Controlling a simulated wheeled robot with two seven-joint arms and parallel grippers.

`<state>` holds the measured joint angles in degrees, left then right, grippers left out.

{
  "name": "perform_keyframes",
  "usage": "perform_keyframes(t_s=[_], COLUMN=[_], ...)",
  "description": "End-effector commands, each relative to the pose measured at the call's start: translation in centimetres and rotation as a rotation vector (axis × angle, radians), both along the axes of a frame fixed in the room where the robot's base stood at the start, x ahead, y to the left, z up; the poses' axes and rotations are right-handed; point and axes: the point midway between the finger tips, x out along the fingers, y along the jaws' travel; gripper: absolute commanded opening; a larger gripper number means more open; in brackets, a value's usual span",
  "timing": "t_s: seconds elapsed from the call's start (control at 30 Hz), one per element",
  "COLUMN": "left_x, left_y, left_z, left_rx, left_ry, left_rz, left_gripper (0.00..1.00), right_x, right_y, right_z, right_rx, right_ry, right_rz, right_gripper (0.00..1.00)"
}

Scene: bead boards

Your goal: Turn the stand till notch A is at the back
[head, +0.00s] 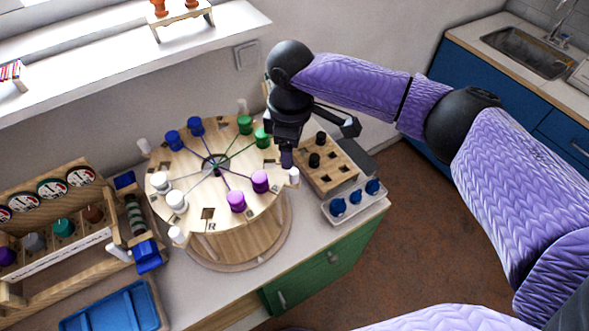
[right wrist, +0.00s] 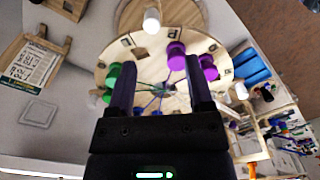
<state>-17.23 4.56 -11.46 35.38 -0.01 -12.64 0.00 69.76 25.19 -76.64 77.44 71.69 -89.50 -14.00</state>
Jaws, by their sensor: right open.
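The stand is a round wooden disc (head: 222,195) on a thick drum, with white pegs around its rim. Green, blue, white and purple bobbins sit on it, their threads meeting at the centre. A dark square notch marked R (head: 208,214) is at the front; other notch letters are too small to read surely. My right gripper (head: 287,160) is over the disc's right rim, near a white peg (head: 294,176). In the right wrist view its fingers (right wrist: 160,80) are apart with nothing gripped; a white peg (right wrist: 151,20) shows beyond them. My left gripper is out of view.
A wooden block with dark knobs (head: 326,176) and a tray of blue bobbins (head: 353,206) stand close on the right. A wooden rack with dials (head: 45,262) and a blue tray (head: 112,308) are on the left. The wall is behind.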

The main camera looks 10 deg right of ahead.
Motion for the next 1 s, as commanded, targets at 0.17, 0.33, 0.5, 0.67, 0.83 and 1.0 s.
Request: perform_keyframes(t_s=[0.17, 0.33, 0.5, 0.67, 0.83, 1.0], left_x=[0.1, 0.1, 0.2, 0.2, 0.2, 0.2], left_y=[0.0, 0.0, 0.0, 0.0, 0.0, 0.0], left_z=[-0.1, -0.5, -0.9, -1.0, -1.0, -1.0], left_rx=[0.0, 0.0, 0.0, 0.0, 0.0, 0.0], left_ry=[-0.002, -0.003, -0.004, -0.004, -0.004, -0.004], left_rz=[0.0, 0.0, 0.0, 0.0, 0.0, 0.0], left_gripper=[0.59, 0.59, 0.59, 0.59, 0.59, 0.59], right_x=[0.7, 0.7, 0.7, 0.7, 0.7, 0.7], right_y=[-1.0, -0.9, -0.9, -0.9, -0.9, -0.9], right_z=[-1.0, -5.3, -8.3, -9.1, -9.0, -9.0], right_rx=[-0.019, -0.017, -0.017, -0.016, -0.016, -0.015], right_ry=[0.001, 0.0, -0.002, -0.004, -0.004, -0.003], right_rz=[-0.022, -0.022, -0.021, -0.02, -0.02, -0.02], right_gripper=[0.67, 0.67, 0.67, 0.67, 0.67, 0.33])
